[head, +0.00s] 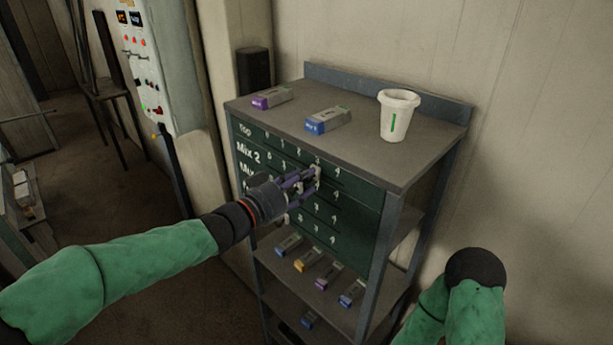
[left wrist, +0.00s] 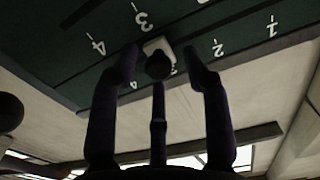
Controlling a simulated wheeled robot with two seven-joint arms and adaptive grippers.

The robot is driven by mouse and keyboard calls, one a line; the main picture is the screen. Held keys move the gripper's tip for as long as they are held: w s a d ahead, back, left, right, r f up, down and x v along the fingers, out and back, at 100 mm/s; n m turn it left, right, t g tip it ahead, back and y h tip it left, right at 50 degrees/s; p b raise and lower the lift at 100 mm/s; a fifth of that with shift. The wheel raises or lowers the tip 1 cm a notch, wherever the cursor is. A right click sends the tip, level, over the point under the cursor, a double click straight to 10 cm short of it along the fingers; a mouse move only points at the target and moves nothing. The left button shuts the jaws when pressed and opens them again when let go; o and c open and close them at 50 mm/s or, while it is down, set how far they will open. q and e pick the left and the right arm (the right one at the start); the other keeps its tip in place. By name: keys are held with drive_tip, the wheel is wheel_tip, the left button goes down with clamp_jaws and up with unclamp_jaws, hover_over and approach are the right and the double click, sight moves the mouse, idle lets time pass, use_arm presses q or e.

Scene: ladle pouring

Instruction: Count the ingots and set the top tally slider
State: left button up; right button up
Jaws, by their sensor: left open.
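A dark green tally board (head: 355,205) with rows of white numbers fills the front of a rack. Its uppermost row is labelled Top, with Mix 2 below it. A pale slider (head: 318,173) sits just under the 3 of the uppermost row; in the left wrist view its plate (left wrist: 158,46) carries a dark round knob. My left gripper (head: 303,179) is at the board, its open fingers spread around the knob, with gaps visible. A purple-ended ingot (head: 271,97) and a blue-ended ingot (head: 328,120) lie on the rack top. My right gripper is out of view.
A white cup (head: 398,117) with a green mark stands on the rack top. Several ingots with coloured ends, one orange (head: 307,260), lie on the shelf below the board. A control panel (head: 143,65) is at the left. A wall stands behind the rack.

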sight(299, 163)
use_arm(q)
drive_tip(key=shift+x, duration=0.95)
clamp_jaws()
drive_tip(key=w+a+p, duration=0.3)
drive_tip(key=shift+w+a+r, duration=0.1)
drive_tip(key=shift+w+a, duration=0.25)
drive_tip(key=shift+a, duration=0.05)
drive_tip(key=shift+w+a+p, duration=0.25)
drive_tip(key=shift+w+p, duration=0.05)
drive_tip(key=shift+p, duration=0.05)
drive_tip(key=shift+s, duration=0.1)
